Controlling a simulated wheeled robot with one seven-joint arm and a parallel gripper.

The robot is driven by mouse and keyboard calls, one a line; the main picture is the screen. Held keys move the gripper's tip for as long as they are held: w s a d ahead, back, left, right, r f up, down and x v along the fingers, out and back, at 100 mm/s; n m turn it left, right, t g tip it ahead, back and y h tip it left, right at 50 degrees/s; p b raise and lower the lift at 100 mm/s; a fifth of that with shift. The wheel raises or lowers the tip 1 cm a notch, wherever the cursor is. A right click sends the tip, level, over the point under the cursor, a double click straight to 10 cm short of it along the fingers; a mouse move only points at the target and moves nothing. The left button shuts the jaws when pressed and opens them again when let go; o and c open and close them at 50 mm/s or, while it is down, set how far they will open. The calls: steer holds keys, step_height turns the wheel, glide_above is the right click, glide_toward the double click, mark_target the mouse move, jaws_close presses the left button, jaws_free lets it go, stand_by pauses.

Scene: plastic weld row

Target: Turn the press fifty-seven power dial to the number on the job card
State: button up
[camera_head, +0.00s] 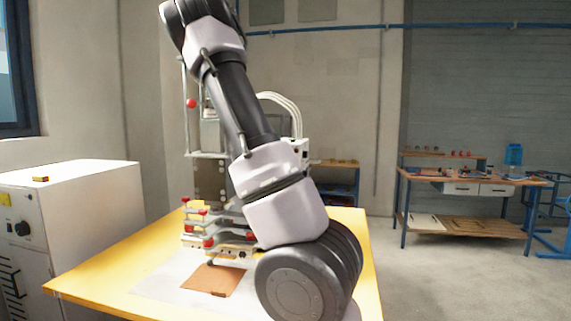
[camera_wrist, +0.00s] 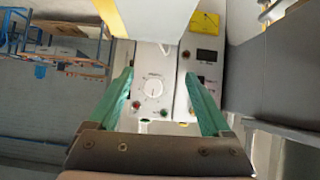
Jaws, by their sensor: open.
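In the wrist view a round white dial (camera_wrist: 153,86) with markings around it sits on a pale control panel (camera_wrist: 150,62). A red button and a green button lie below it. My gripper (camera_wrist: 160,74) has green fingers, spread open on either side of the dial in the picture, with nothing between them. I cannot tell how far they are from the panel. The dial's setting is too small to read. In the head view the press (camera_head: 210,182) stands behind my arm, which hides my gripper and the dial. I cannot make out a job card.
A second panel (camera_wrist: 188,82) with dark displays and a yellow label (camera_wrist: 204,22) adjoins on the right. In the head view, a yellow table (camera_head: 110,274) bears a brown plate (camera_head: 213,280). A white cabinet (camera_head: 90,200) stands left; a workbench (camera_head: 465,183) is far right, with clear floor before it.

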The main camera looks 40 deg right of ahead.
steer(key=w+d+n+t+h, duration=0.1)
steer(key=w+d+h, duration=0.1)
steer(key=w+d, duration=0.6)
steer(key=d, duration=0.3)
steer(key=shift+w+d+f+h, duration=0.15)
steer(key=shift+w+h, duration=0.25)
jaws_close()
